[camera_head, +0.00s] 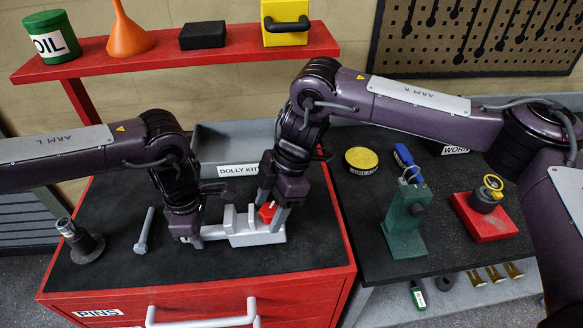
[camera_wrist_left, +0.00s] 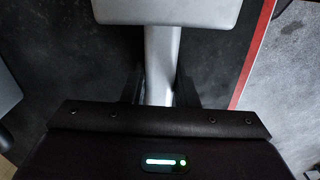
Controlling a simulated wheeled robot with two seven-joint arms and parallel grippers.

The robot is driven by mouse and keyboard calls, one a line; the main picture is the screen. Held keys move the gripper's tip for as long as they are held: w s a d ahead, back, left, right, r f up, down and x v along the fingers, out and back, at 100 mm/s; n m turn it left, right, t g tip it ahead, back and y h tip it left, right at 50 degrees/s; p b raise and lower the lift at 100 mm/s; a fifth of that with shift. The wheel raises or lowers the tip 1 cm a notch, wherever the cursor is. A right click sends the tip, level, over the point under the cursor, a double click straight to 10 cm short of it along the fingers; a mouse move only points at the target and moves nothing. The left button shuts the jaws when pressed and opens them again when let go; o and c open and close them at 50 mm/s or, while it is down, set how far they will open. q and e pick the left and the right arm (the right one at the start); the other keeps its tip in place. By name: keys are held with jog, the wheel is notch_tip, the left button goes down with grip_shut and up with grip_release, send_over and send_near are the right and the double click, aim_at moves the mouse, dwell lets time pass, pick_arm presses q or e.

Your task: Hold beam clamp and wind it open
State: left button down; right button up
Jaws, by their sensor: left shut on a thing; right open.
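The pale grey beam clamp (camera_head: 258,239) lies on the black top of the red cabinet, with upright jaws and a red knob (camera_head: 267,212). My left gripper (camera_head: 196,241) is shut on the clamp's bar at its left end. In the left wrist view the bar (camera_wrist_left: 161,55) runs from the clamp's pale block (camera_wrist_left: 165,10) down between the dark fingers (camera_wrist_left: 159,90). My right gripper (camera_head: 270,209) is open, pointing down, with its fingers on either side of the red knob. Whether they touch it I cannot tell.
A DOLLY KIT tray (camera_head: 215,139) is behind. On the right bench are a green tool (camera_head: 405,222) and a red block (camera_head: 485,217). A red shelf (camera_head: 175,52) spans the back.

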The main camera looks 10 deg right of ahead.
jog(key=m+t, duration=0.1)
jog(key=m, duration=0.2)
jog(key=shift+s+d+t, duration=0.1)
jog(key=shift+d+t, duration=0.05)
jog(key=shift+t, duration=0.15)
jog(key=shift+r+m, duration=0.3)
jog(key=shift+m, duration=0.1)
jog(key=v, duration=1.1)
jog(key=shift+d, duration=0.3)
jog(key=a+f+n, duration=0.1)
jog(key=f+n, duration=0.1)
jog(key=f, duration=0.1)
jog(key=a+f+n+g, duration=0.1)
jog(key=f, duration=0.3)
jog(key=a+f+n+g, duration=0.1)
jog(key=a+f+n, duration=0.1)
jog(key=f, duration=0.2)
jog(key=shift+f+n, duration=0.15)
jog(key=shift+n, duration=0.15)
